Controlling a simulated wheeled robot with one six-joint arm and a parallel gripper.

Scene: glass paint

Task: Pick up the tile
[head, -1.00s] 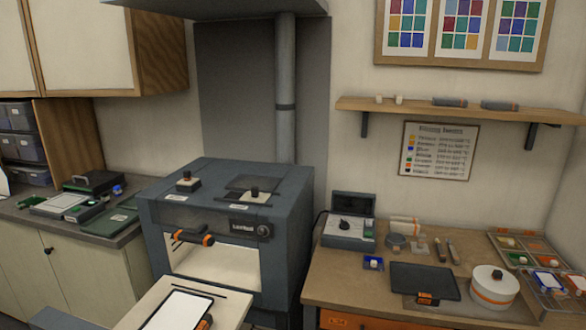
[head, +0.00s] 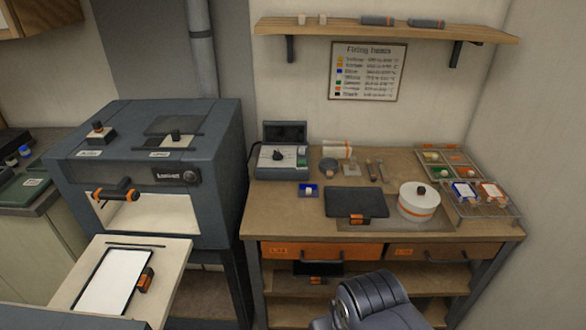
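Several flat pieces could be the tile. A small blue square piece (head: 309,190) with a pale item on it lies on the wooden workbench, in front of the grey box with a dial. A blue-and-white piece (head: 465,191) and an orange-and-white piece (head: 492,190) lie side by side on a wire rack (head: 486,212) at the bench's right end. A white rectangular panel (head: 110,282) in a dark frame lies on a pale board at lower left. A dark part of my arm shows at the bottom centre; my gripper is out of view.
The workbench (head: 276,222) also holds a dark flat plate (head: 356,202), a round white pot (head: 419,201), a sorting tray (head: 447,164) and small tools. A grey kiln (head: 160,190) stands left of it. A shelf (head: 385,29) hangs above.

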